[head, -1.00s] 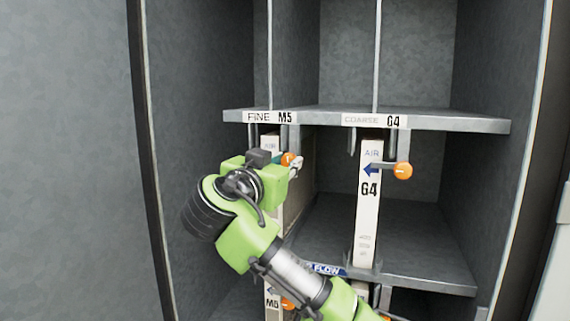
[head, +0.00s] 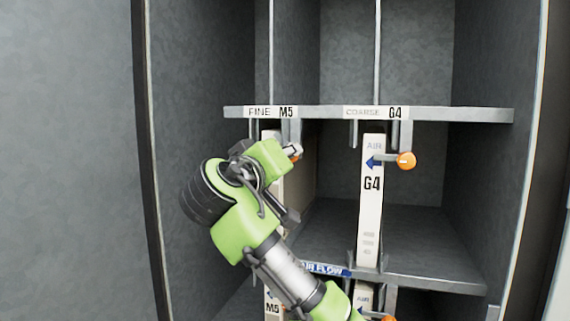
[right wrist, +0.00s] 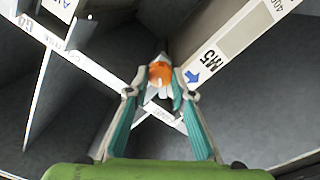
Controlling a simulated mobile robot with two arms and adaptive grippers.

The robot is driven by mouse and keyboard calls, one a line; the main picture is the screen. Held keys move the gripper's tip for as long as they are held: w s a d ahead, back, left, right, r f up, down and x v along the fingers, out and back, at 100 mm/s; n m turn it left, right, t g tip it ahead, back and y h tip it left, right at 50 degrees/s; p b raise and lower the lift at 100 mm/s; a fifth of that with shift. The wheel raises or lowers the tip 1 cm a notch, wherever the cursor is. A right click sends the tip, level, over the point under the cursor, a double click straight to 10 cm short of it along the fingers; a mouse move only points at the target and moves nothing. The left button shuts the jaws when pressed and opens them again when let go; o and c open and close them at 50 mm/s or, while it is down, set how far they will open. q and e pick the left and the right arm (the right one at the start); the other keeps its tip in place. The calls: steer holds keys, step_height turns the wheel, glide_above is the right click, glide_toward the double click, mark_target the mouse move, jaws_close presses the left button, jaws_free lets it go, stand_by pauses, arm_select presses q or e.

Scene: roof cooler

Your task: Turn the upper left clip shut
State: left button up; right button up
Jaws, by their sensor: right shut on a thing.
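The upper left clip has an orange knob (head: 297,153) just below the shelf label "FINE M5" in the head view. Most of this clip is hidden behind my right gripper (head: 291,151). In the right wrist view the orange knob (right wrist: 160,73) sits between the fingertips of my right gripper (right wrist: 160,88), which is shut on it. The white M5 filter (right wrist: 228,45) stands beside the knob, to its right in that view. In the head view my arm covers much of this filter (head: 278,194). My left gripper is not in view.
The upper shelf (head: 455,114) runs just above. Below are the lower shelf (head: 430,278) and more clips.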

steer(key=n+b, duration=0.2)
steer(key=n, duration=0.7)
steer(key=shift+d+r, duration=0.1)
stand_by(0.6)
steer(key=o, duration=0.9)
steer(key=shift+o, duration=1)
steer(key=shift+w+n, duration=0.1)
steer(key=shift+n, duration=0.2)
steer(key=v, duration=1.1)
steer(key=shift+s+f, duration=0.3)
steer(key=shift+s, duration=0.1)
steer(key=shift+d+y, duration=0.15)
steer(key=shift+y, duration=0.15)
